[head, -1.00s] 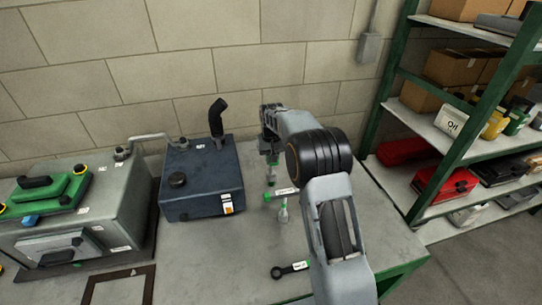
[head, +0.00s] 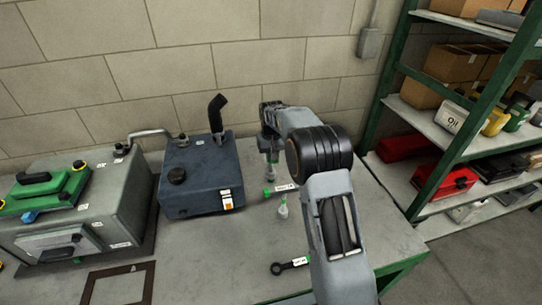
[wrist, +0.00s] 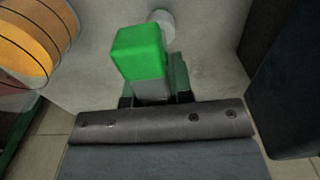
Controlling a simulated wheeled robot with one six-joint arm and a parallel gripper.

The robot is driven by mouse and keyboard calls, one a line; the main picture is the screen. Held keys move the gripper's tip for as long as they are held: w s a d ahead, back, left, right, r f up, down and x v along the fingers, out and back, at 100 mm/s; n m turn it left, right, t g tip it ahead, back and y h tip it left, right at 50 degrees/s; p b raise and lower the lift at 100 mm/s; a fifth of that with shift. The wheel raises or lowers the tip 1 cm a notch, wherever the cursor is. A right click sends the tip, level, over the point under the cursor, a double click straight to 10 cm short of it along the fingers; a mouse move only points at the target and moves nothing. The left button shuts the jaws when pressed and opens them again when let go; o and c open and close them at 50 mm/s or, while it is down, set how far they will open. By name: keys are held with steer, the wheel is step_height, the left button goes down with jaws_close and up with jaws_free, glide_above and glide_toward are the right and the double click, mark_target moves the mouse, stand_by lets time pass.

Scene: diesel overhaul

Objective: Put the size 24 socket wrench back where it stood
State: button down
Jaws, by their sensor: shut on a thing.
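My gripper (head: 269,146) is shut on a socket wrench (head: 272,170) above the far right part of the bench. In the wrist view the wrench's green block end (wrist: 139,51) stands up between the jaws, with grey metal below it. Its lower end is hard to make out in the head view, so I cannot tell whether it touches the bench. Its size marking cannot be read.
A dark blue tank (head: 198,185) with a black spout stands left of my gripper. A black ring-ended tool (head: 290,266) lies near the front. A grey engine block (head: 125,215) is at the left. Green-framed shelves (head: 445,150) stand at the right. The front middle of the bench (head: 215,260) is clear.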

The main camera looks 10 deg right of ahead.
steer(key=shift+f+b, duration=0.75)
steer(key=shift+f, duration=0.4)
steer(key=shift+c, duration=1.9)
jaws_free()
steer(key=shift+r, duration=0.2)
step_height(320, 180, up, 9)
steer(key=p, duration=0.6)
steer(key=shift+f+p, duration=0.1)
steer(key=shift+p, duration=0.3)
